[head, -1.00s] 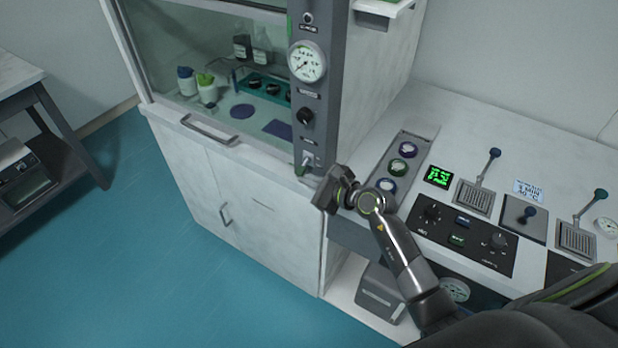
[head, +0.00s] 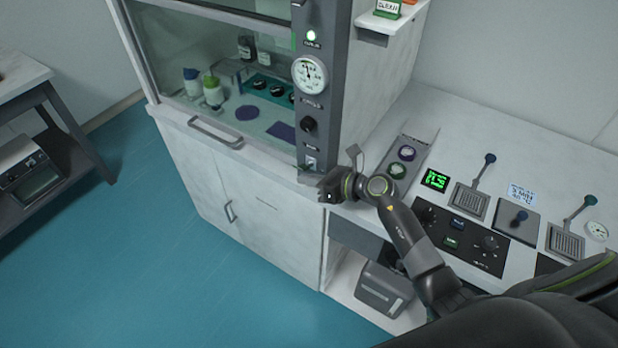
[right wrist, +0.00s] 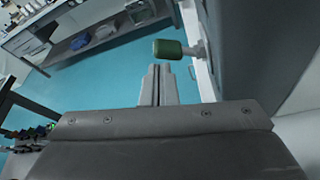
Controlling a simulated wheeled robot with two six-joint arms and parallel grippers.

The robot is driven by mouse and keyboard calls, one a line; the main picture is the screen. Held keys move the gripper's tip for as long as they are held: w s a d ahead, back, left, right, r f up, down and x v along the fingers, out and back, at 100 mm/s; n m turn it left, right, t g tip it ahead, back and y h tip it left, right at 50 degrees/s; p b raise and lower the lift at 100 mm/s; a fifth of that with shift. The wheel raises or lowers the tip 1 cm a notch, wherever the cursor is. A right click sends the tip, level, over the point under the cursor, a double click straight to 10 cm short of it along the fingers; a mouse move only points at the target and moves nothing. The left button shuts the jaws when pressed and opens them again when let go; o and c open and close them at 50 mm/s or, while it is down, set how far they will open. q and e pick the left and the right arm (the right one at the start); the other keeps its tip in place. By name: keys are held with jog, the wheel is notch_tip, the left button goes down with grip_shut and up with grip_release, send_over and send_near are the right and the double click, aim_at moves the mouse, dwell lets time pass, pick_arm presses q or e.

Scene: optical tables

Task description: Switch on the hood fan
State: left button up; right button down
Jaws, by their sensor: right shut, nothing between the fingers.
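The fume hood's grey control column (head: 322,100) carries a small lamp (head: 311,36), lit pale green-white. Below it are a round gauge (head: 309,75), a black knob (head: 308,124) and a switch plate (head: 310,163) at the bottom. In the right wrist view a green-tipped lever (right wrist: 172,48) sticks out sideways from the panel. My right gripper (head: 325,191) is just below and right of the switch plate. Its shut fingers (right wrist: 160,72) are empty and lie below the lever, with a small gap visible. The lever's detail is too small in the head view. My left gripper is not in view.
The hood cabinet (head: 255,215) stands left of my right arm. The worktop at right holds dials, a black control panel (head: 463,238) and several levers. A dark side table (head: 45,100) is at far left. The blue floor in front is clear.

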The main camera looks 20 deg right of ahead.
jog(key=shift+r, duration=0.1)
jog(key=shift+w+r+p, duration=0.1)
jog(key=shift+r+p, duration=0.65)
